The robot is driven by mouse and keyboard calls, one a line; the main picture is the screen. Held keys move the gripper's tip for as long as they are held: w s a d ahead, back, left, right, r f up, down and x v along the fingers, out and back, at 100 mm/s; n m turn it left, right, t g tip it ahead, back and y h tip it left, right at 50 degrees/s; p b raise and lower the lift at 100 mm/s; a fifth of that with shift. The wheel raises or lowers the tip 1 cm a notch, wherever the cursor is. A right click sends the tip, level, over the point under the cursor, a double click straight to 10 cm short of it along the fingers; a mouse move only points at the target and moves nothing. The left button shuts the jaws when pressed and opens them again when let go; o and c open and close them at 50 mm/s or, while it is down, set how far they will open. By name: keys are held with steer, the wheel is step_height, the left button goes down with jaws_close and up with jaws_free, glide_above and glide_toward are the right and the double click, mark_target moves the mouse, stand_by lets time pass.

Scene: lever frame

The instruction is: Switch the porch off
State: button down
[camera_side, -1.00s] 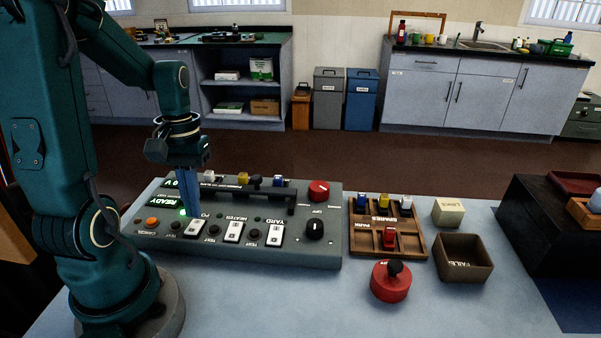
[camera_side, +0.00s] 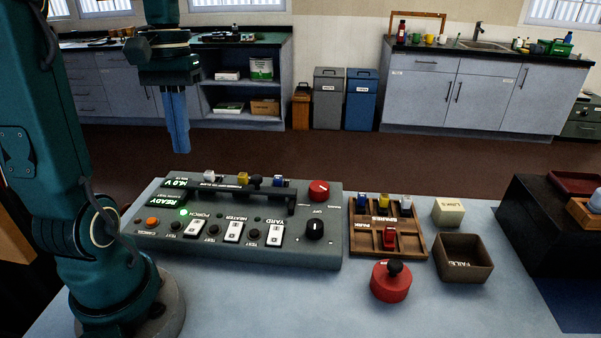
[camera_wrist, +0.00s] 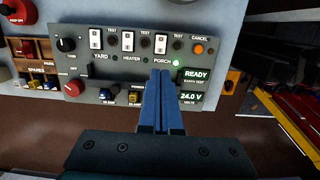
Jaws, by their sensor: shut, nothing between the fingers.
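The grey control panel (camera_side: 290,257) lies on the table with white rocker switches. The PORCH rocker (camera_side: 195,228) is the leftmost in the side view; it also shows in the wrist view (camera_wrist: 161,43). Which way it is tipped is too small to tell. A small lamp beside the PORCH label (camera_side: 183,212) glows green, also in the wrist view (camera_wrist: 176,64). My gripper (camera_side: 181,150), with blue fingers, is shut and empty, raised above and apart from the panel. In the wrist view its fingertips (camera_wrist: 158,72) point toward the PORCH label.
The HEATER rocker (camera_side: 233,231) and YARD rocker (camera_side: 275,234) stand to the right, with dark TEST buttons between. An orange CANCEL button (camera_side: 152,221) is at the left. A dark bar (camera_side: 240,190) crosses behind. A spares tray (camera_side: 412,243) and red knobbed object (camera_side: 390,283) lie right.

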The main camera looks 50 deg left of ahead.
mark_target(192, 230)
steer(key=shift+s+d, duration=0.5)
steer(key=shift+s, duration=0.05)
steer(key=f, duration=0.9)
steer(key=s+d+f, duration=0.1)
steer(key=f, duration=0.4)
steer(key=shift+s+d, duration=0.1)
steer(key=shift+f, duration=0.15)
stand_by(0.4)
